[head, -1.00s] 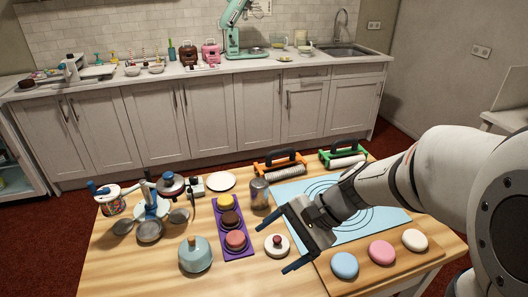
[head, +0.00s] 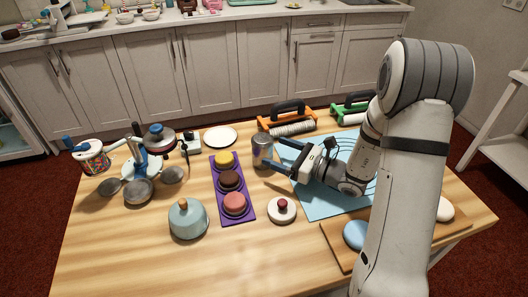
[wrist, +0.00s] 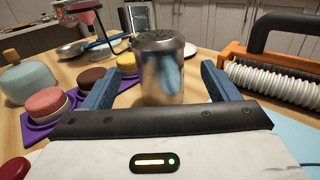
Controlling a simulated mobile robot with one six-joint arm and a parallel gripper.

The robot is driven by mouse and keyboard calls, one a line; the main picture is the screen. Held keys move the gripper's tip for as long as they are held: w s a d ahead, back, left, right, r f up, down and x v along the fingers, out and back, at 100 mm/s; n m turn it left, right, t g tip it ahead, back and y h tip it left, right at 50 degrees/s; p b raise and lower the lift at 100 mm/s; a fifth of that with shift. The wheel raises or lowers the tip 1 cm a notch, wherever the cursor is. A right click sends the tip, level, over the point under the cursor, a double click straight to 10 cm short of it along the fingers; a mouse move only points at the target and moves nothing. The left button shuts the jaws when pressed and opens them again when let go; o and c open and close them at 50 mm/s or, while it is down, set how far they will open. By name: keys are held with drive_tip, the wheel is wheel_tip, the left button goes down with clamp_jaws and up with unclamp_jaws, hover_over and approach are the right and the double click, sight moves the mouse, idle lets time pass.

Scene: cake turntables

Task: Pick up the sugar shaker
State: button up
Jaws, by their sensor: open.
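The sugar shaker (head: 263,150) is a shiny metal cylinder standing upright on the wooden table, left of the blue mat. In the wrist view the shaker (wrist: 160,68) shows its perforated top and stands between and just beyond my two blue fingers. My gripper (head: 272,154) is open and level with the shaker, reaching toward it from the right. In the wrist view my gripper (wrist: 160,85) has a finger on each side with space around the shaker. Contact between fingers and shaker is not visible.
A purple tray (head: 248,211) with cakes stands left of the shaker. An orange-framed roller (head: 288,118) is behind it, and a white plate (head: 220,137) behind left. A round white lid (head: 282,211) and a teal dome (head: 187,219) lie nearer. Bare wood surrounds them.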

sight(258, 148)
drive_tip(key=shift+w+a+f, duration=0.15)
drive_tip(key=shift+a+f, duration=0.15)
drive_tip(key=shift+f, duration=0.45)
drive_tip(key=x, duration=0.6)
drive_tip(key=shift+w+a, duration=0.2)
drive_tip(key=shift+a, duration=0.1)
drive_tip(key=c, duration=1.2)
